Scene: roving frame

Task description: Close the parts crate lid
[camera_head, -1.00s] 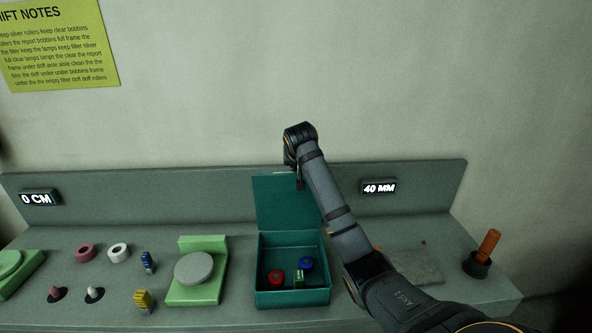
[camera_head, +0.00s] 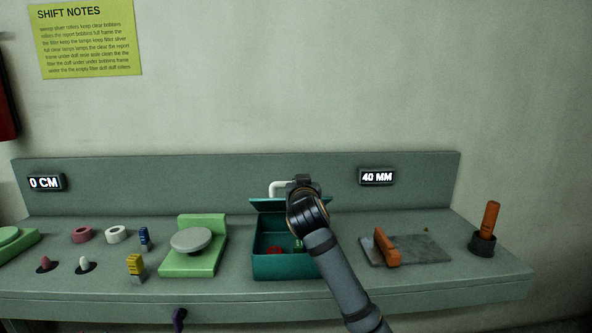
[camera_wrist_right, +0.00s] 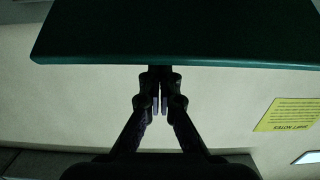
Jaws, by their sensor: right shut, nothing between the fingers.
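The teal parts crate (camera_head: 287,266) stands on the bench with its mouth partly visible. Its lid (camera_head: 266,206) shows as a thin, foreshortened strip above the crate's back, still raised, with a pale handle (camera_head: 278,186) at its top edge. Inside, a red part (camera_head: 275,250) and a bit of a green part (camera_head: 298,244) show; my arm hides the rest. My right gripper (camera_wrist_right: 160,104) is shut and empty in the right wrist view, close to the edge of the lid (camera_wrist_right: 180,35); I cannot tell whether they touch. In the head view my wrist hides its fingers. My left gripper is out of view.
A green stand with a grey disc (camera_head: 191,239) is left of the crate. A grey plate (camera_head: 420,249) with an orange block (camera_head: 386,247) and an orange peg in a dark holder (camera_head: 488,222) lie right. The bench's back panel (camera_head: 150,182) rises behind.

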